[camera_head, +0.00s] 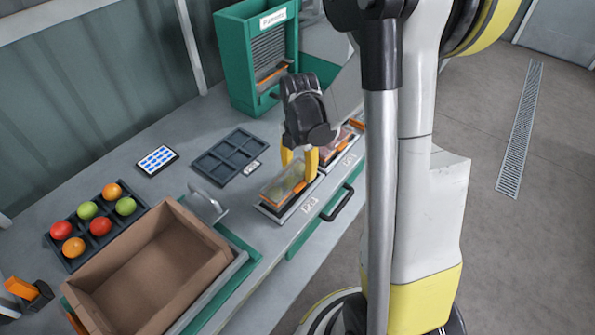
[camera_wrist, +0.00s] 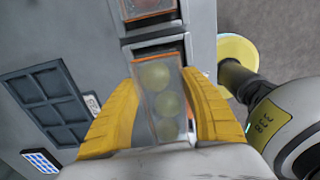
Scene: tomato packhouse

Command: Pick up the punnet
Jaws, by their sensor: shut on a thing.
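The clear punnet (camera_head: 283,190) holds several yellow-green round fruits and has an orange edge. It is at the dark pad (camera_head: 270,214) near the bench's front edge; I cannot tell if it touches the pad. My gripper (camera_head: 300,165) points down with its yellow fingers on either side of the punnet, shut on it. In the wrist view the punnet (camera_wrist: 158,100) sits between the two yellow fingers (camera_wrist: 160,112), its lower end hidden by my gripper. A second punnet (camera_head: 333,150) with reddish contents lies just beyond; it also shows in the wrist view (camera_wrist: 145,6).
A cardboard box (camera_head: 160,250) stands front left, beside a dark tray (camera_head: 72,256) of red, green and orange tomatoes. An empty dark tray (camera_head: 228,157), a tablet (camera_head: 157,160) and a green dispenser (camera_head: 240,60) stand farther back. A black handle (camera_head: 337,204) juts from the bench front.

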